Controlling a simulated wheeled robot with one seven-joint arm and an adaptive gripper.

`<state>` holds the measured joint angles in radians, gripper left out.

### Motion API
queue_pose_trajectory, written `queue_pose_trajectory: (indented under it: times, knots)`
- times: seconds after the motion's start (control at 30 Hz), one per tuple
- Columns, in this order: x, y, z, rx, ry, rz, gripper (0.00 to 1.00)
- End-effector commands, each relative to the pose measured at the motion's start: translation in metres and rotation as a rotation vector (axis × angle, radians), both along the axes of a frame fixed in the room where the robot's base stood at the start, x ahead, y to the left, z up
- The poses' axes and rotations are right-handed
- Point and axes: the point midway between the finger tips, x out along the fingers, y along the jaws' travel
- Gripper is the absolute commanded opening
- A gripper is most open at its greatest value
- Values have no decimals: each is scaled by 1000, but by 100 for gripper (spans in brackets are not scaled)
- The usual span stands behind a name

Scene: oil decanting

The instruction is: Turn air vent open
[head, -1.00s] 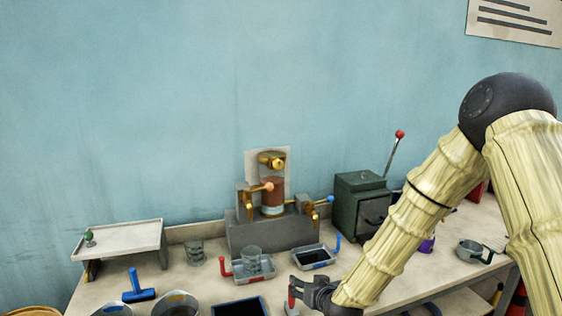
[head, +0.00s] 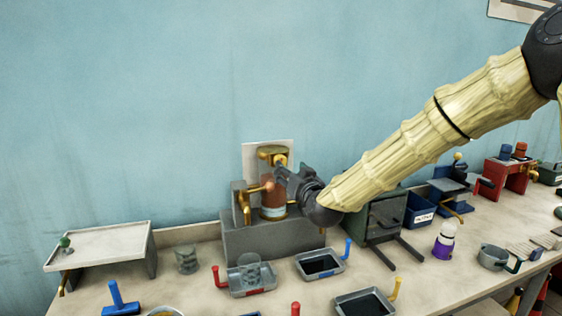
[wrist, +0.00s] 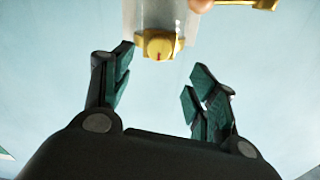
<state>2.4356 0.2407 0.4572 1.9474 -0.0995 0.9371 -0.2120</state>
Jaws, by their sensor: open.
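The air vent is a brass knob (head: 281,160) with a brass cap at the top of the decanter column (head: 271,196), in front of a pale wall plate. In the wrist view the vent knob (wrist: 158,45) shows a small red mark and lies just beyond the fingertips, roughly between them. My gripper (head: 284,175) is beside the upper column in the head view, and it also shows in the wrist view (wrist: 160,76). It is open and empty. Whether a finger touches the knob I cannot tell. My gripper hides the column's right side.
A brass tap with an orange handle (head: 266,187) sticks out left of the column, near my gripper. Below are a grey stand (head: 270,241), a tray with a red handle (head: 250,290) and a tray with a blue handle (head: 320,266). A green machine (head: 386,215) stands right.

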Motion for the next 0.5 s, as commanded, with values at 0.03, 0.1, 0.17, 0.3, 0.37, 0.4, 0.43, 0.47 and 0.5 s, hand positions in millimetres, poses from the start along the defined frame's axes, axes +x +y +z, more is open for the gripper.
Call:
queue_pose_trajectory:
  times: [0.03, 0.1, 0.17, 0.3, 0.37, 0.4, 0.43, 0.47, 0.5]
  knots:
    - [7, 2, 2, 0, 1, -1, 58]
    - [18, 6, 2, 0, 1, -1, 58]
    - [26, 8, 2, 1, 0, -1, 58]
    - [46, 15, 2, -1, 2, 0, 58]
    - [54, 18, 1, -1, 2, 0, 58]
    - [59, 20, 2, 0, 1, 0, 58]
    - [62, 22, 1, -1, 2, 1, 58]
    - [65, 23, 1, -1, 2, 1, 58]
    - [69, 25, 1, 0, 1, 2, 58]
